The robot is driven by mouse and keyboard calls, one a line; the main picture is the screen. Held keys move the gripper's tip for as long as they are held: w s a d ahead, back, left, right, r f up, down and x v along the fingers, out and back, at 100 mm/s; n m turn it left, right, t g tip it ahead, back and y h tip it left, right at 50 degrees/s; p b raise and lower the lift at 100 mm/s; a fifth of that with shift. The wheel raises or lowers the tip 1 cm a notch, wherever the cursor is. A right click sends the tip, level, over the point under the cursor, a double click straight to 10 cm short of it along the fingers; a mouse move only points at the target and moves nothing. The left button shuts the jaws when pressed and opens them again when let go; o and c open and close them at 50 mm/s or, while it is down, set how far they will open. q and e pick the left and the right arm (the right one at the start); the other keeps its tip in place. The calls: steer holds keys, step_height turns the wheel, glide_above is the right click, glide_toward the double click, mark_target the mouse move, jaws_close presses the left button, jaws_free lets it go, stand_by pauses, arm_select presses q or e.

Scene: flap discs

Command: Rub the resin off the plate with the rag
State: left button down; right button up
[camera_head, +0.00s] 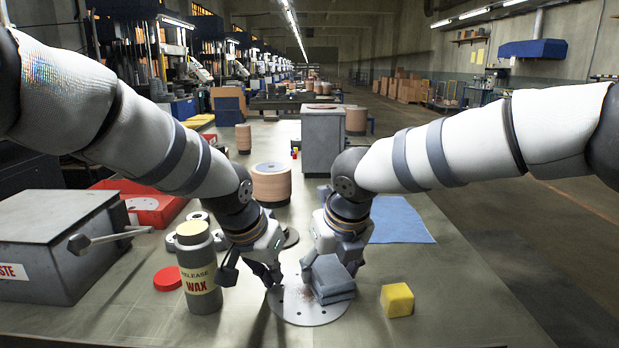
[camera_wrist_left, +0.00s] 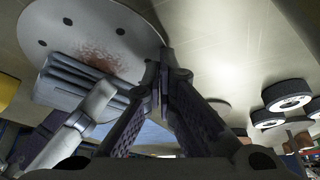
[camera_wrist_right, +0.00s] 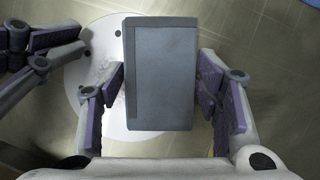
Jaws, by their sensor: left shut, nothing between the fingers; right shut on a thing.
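The plate (camera_head: 312,314) is a pale round disc with small holes, lying flat on the table. It also shows in the left wrist view (camera_wrist_left: 75,22). A reddish-brown resin patch (camera_wrist_left: 102,60) marks it near the rag. My right gripper (camera_head: 330,277) is shut on the folded grey-blue rag (camera_head: 334,282), which is over the plate's right part. In the right wrist view, the rag (camera_wrist_right: 162,80) sits between the two fingers and hides part of the plate. My left gripper (camera_head: 268,282) is shut and empty, its fingertips at the plate's left rim.
A wax bottle (camera_head: 198,270) and a red lid (camera_head: 168,278) stand left of the plate. A yellow block (camera_head: 397,300) is close on the right. A grey waste box (camera_head: 55,240) with a handle is at far left. A blue cloth (camera_head: 400,220) lies behind the right gripper.

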mark_target(327, 293)
steer(key=shift+s+a, duration=0.2)
steer(key=shift+s, duration=2.65)
steer(key=shift+w+d+f, duration=0.15)
steer(key=shift+w, duration=1.6)
steer(key=shift+w+d+f, duration=0.1)
steer(key=shift+w+d, duration=0.05)
steer(key=shift+w, duration=1.55)
steer(key=shift+s+a+r, duration=0.1)
steer(key=shift+s, duration=0.8)
steer(key=shift+s+a+r, duration=0.1)
steer(key=shift+s, duration=0.75)
steer(key=shift+s+a+f, duration=0.1)
steer(key=shift+s, duration=1.7)
steer(key=shift+w+d, duration=0.15)
steer(key=shift+w, duration=1.7)
steer(key=shift+w+d, duration=0.15)
steer(key=shift+w, duration=1.65)
steer(key=shift+s+a+f, duration=0.1)
steer(key=shift+s+a, duration=0.05)
steer(key=shift+s, duration=1.7)
steer(key=shift+s+a+f, duration=0.1)
steer(key=shift+s+a, duration=0.05)
steer(key=shift+s, duration=1.65)
steer(key=shift+w+d+r, duration=0.15)
steer(key=shift+w, duration=1.7)
steer(key=shift+w+d+r, duration=0.15)
steer(key=shift+w, duration=1.65)
